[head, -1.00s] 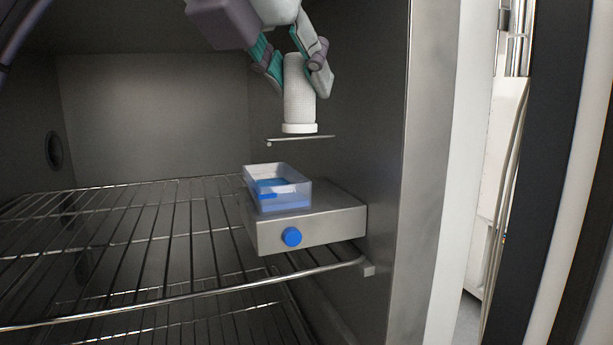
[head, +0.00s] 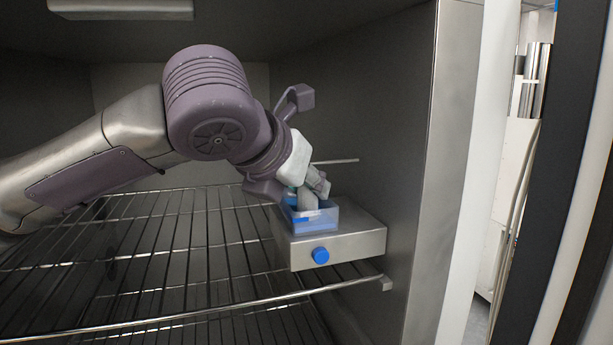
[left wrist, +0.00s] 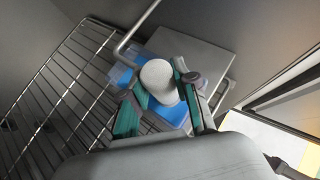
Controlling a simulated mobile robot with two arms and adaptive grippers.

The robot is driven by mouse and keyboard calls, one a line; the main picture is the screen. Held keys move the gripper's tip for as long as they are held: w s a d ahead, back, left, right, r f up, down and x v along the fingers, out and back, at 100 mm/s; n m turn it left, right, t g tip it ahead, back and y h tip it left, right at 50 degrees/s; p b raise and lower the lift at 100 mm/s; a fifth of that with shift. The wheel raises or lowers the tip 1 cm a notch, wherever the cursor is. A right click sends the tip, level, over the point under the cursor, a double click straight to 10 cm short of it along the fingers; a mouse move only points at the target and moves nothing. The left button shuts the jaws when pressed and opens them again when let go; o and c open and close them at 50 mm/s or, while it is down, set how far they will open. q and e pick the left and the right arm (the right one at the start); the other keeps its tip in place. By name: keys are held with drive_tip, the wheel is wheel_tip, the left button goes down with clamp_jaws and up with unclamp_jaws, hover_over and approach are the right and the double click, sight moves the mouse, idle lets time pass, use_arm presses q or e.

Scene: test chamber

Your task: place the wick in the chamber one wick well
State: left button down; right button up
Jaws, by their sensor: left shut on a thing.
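The white wick (head: 306,201) is a ribbed cylinder held between the fingers of my left gripper (head: 303,188). The left wrist view shows the wick's round top (left wrist: 158,74) between the two green-padded fingers (left wrist: 163,95). The wick's lower end is down inside the clear wick well (head: 326,218) with blue liquid. The tray's front wall partly hides that end, so I cannot tell whether it touches the bottom. The well also shows in the left wrist view (left wrist: 121,76), around the wick. My right gripper is not in view.
A thin metal rod (head: 337,161) runs just above and behind. The chamber's right wall (head: 385,120) is close by. The shelf's left is empty.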

use_arm(q)
drive_tip(key=shift+w+d+f, duration=0.1)
drive_tip(key=shift+w, duration=0.1)
drive_tip(key=shift+d, duration=0.1)
drive_tip(key=c, duration=1.2)
unclamp_jaws()
drive_tip(key=o, duration=0.3)
drive_tip(key=shift+s, duration=0.1)
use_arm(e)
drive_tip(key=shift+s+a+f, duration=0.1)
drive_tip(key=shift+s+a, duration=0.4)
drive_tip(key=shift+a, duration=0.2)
